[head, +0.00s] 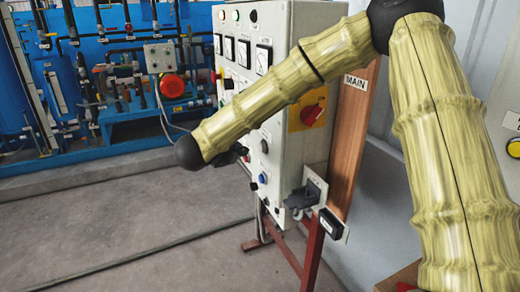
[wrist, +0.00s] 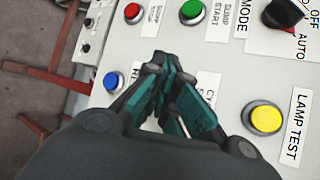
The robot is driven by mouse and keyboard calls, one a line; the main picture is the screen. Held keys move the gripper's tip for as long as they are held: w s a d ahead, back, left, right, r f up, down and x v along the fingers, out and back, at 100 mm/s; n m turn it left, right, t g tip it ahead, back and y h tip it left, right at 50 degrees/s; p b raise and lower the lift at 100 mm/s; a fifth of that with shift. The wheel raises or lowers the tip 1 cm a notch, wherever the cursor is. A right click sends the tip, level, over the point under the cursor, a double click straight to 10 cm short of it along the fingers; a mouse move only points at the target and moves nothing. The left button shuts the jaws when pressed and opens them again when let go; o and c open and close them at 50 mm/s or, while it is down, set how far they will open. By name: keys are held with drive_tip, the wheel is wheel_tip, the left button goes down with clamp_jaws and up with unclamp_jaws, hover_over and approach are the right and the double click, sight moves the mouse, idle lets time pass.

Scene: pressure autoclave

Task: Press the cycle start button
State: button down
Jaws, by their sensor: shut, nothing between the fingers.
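The cycle start button is not visible in the wrist view. A partly covered label (wrist: 208,86) reading "C…" and "ST…" shows beside my fingers, and the panel spot left of it is hidden behind them. My gripper (wrist: 159,68) is shut and empty, its teal fingers pointing at the control panel (wrist: 232,62). I cannot tell whether the tips touch it. In the head view my gripper (head: 236,153) is a small dark shape at the cabinet's front, mostly hidden by my arm.
Near my fingers are a red button (wrist: 133,12), a green "SUMP START" button (wrist: 192,11), a blue button (wrist: 114,81), a yellow "LAMP TEST" button (wrist: 265,118) and a black mode knob (wrist: 283,14). The grey cabinet (head: 312,150) stands on a red frame (head: 312,255); open floor lies left.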

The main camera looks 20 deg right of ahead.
drive_tip(key=shift+a, duration=1.35)
drive_tip(key=s+a+f+n+y, duration=0.15)
drive_tip(key=s+f+n, duration=0.4)
drive_tip(key=f, duration=0.65)
drive_tip(key=s+f+n+y, duration=0.35)
drive_tip(key=f+n, duration=0.25)
drive_tip(key=f, duration=0.5)
drive_tip(key=s+a+f+n+y, duration=0.1)
drive_tip(key=s+f+n, duration=0.45)
drive_tip(key=f, duration=0.65)
drive_tip(key=s+d+f+n+g+y, duration=0.1)
drive_tip(key=s+f+n+g, duration=0.2)
drive_tip(key=s, duration=0.8)
drive_tip(key=s+d+f+n+g+y, duration=0.1)
drive_tip(key=s+f+n, duration=0.5)
drive_tip(key=s, duration=0.6)
drive_tip(key=s+d+f+n+g+y, duration=0.1)
drive_tip(key=s+f+n+g, duration=0.3)
drive_tip(key=s, duration=0.7)
wheel_tip(320, 180, down, 2)
drive_tip(key=shift+s+d+f+n+g+y, duration=0.1)
drive_tip(key=shift+s+d+n+g+y, duration=0.3)
drive_tip(key=shift+d, duration=0.45)
drive_tip(key=shift+w, duration=0.15)
